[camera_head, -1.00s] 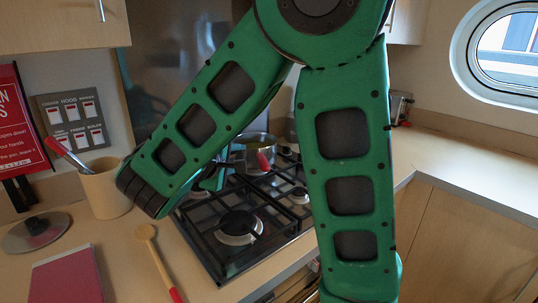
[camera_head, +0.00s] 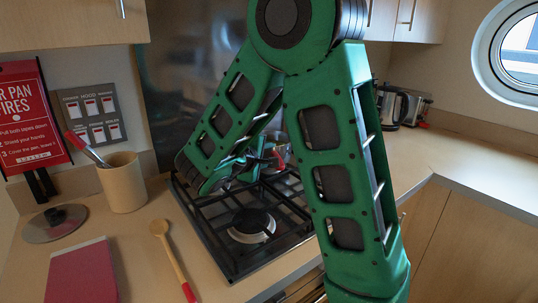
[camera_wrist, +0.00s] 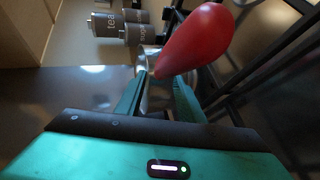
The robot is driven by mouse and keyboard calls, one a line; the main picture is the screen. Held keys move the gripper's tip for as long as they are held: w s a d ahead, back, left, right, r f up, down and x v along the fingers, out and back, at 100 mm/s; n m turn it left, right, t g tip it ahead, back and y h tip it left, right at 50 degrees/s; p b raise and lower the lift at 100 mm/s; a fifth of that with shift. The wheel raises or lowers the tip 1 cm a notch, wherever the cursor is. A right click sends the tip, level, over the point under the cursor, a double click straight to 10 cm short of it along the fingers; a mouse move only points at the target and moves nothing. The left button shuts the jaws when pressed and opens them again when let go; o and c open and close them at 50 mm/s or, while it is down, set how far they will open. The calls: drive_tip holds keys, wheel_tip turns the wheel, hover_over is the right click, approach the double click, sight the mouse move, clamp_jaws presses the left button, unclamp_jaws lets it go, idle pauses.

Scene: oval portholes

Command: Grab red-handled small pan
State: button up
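The red handle (camera_head: 279,160) of the small pan shows in the head view on the hob, just right of my gripper (camera_head: 257,164). My green arm hides most of the pan. In the wrist view the red handle (camera_wrist: 197,40) is large and close. Its rounded end points up and right, and its narrow end comes down to the gap between my fingertips. My gripper (camera_wrist: 158,88) has its two green fingers apart, one on each side of that gap. I cannot tell whether either finger touches the handle.
The black gas hob (camera_head: 240,222) has raised grates around the pan. A utensil crock (camera_head: 122,184), a glass lid (camera_head: 55,223), a wooden spoon (camera_head: 172,255) and a red book (camera_head: 82,272) stand or lie left of it.

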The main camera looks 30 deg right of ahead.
drive_tip(key=shift+w+d+f, duration=0.15)
drive_tip(key=shift+w+d, duration=0.1)
drive_tip(key=shift+d, duration=0.05)
clamp_jaws()
drive_tip(key=shift+s+f, duration=0.15)
drive_tip(key=shift+f, duration=0.1)
idle(0.8)
drive_tip(key=shift+r, duration=0.1)
